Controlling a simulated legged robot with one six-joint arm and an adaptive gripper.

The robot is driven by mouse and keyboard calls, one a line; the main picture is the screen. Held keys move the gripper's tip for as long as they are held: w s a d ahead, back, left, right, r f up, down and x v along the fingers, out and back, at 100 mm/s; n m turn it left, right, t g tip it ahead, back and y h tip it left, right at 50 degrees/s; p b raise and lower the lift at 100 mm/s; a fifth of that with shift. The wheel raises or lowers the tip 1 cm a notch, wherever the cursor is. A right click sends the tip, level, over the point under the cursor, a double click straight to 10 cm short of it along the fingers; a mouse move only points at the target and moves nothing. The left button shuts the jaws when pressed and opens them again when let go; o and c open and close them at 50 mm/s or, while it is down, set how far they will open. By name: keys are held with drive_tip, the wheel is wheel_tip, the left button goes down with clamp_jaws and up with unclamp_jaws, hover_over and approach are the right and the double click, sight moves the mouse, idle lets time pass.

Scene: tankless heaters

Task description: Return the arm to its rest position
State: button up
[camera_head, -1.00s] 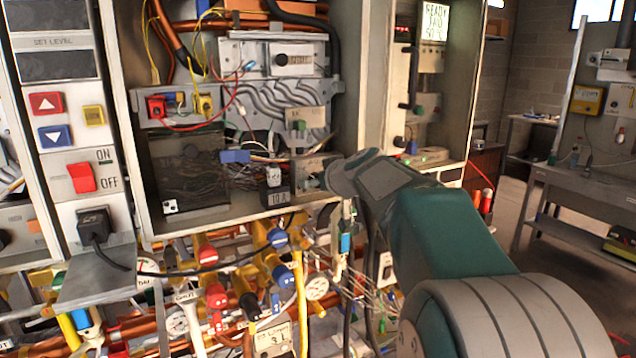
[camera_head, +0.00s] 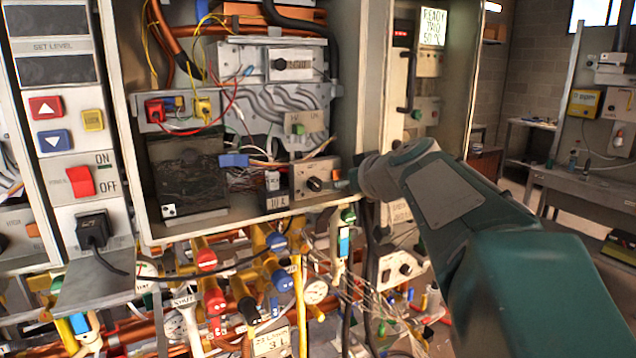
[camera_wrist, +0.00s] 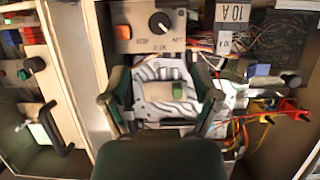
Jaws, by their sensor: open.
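My arm (camera_head: 450,200) reaches in from the right in the head view, its end at the right edge of the open heater cabinet. My gripper (camera_wrist: 160,75) is open and empty in the wrist view, with its two dark green fingers apart. Past the fingers are a panel with a green button (camera_wrist: 177,90) and a panel with a black knob (camera_wrist: 160,22). In the head view the knob (camera_head: 314,184) is just left of my arm's end, and the green button (camera_head: 299,129) is above it. The fingers are mostly hidden in the head view.
The open cabinet (camera_head: 140,225) holds wires and a dark box (camera_head: 187,172). Pipes and valves with red and blue handles (camera_head: 206,259) crowd the space below. A second cabinet (camera_head: 455,70) stands behind my arm. A workbench (camera_head: 590,185) is at the right, with open floor before it.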

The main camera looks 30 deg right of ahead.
drive_tip(key=s+a+f+g+y, duration=0.1)
drive_tip(key=s+a+f+g, duration=0.4)
drive_tip(key=s+a+f, duration=0.85)
drive_tip(key=s+a+f+g+h, duration=0.1)
drive_tip(key=s+a+f+g, duration=0.1)
drive_tip(key=s+f, duration=0.6)
drive_tip(key=shift+s+a+f+m+g, duration=0.3)
drive_tip(key=shift+s+a+g, duration=0.1)
drive_tip(key=shift+s+a, duration=0.5)
drive_tip(key=shift+r, duration=0.1)
drive_tip(key=shift+c, duration=0.3)
